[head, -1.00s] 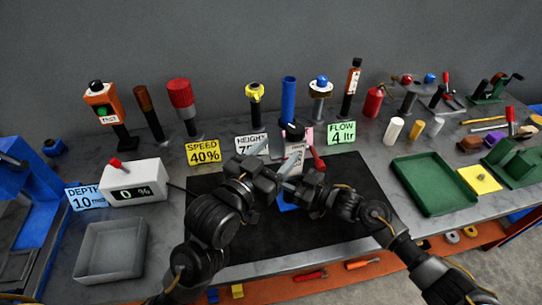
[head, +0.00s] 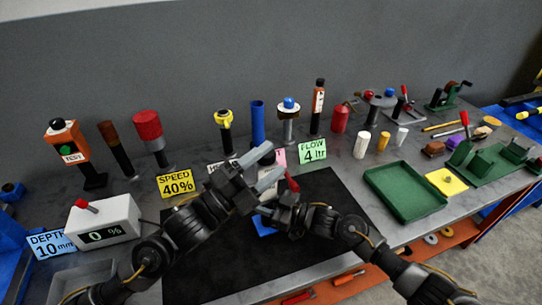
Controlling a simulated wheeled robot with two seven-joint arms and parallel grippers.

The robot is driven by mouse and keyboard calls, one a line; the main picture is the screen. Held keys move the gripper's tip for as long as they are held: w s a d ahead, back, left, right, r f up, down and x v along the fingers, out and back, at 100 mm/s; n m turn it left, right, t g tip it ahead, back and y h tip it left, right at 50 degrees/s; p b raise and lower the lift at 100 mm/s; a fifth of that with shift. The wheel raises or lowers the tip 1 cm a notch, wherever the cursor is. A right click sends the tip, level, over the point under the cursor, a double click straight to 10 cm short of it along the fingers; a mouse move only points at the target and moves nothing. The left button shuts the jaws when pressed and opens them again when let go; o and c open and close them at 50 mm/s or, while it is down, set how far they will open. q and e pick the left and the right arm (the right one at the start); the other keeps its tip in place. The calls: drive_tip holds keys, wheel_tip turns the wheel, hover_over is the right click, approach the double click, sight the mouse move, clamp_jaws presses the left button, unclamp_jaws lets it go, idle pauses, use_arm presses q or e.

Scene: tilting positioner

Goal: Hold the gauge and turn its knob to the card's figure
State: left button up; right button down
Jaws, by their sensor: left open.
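A white box (head: 118,212) with a red lever knob (head: 84,205) and a display reading 0 % stands at the left of the bench. Cards read SPEED 40% (head: 175,183), FLOW 4 ltr (head: 312,152) and DEPTH 10 mm (head: 52,244); another card is mostly hidden. A device with a black top, red handle (head: 292,181) and blue base (head: 263,226) stands on the black mat, largely hidden behind my grippers. My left gripper (head: 269,166) is open, its pale fingers in front of this device; contact is unclear. My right gripper (head: 274,210) is low beside it, its jaws unclear.
Upright tools line the back, including a red-topped cylinder (head: 148,126) and a blue tube (head: 257,122). A green tray (head: 405,207) lies at right, a grey tray (head: 72,286) at lower left. The black mat (head: 335,235) has bare room at right.

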use_arm(q)
drive_tip(key=m+g+h, duration=0.2)
drive_tip(key=m+g, duration=0.2)
drive_tip(key=m, duration=0.3)
drive_tip(key=m+g+y, duration=0.2)
drive_tip(key=m+g, duration=0.4)
drive_tip(key=m, duration=1.1)
approach(273, 155)
drive_tip(key=w+d, duration=0.1)
drive_tip(key=d, duration=0.5)
drive_tip(key=w+d, duration=0.1)
drive_tip(key=d, duration=0.3)
drive_tip(key=shift+w+f, duration=0.35)
drive_tip(key=c, duration=1)
drive_tip(key=shift+t, duration=0.4)
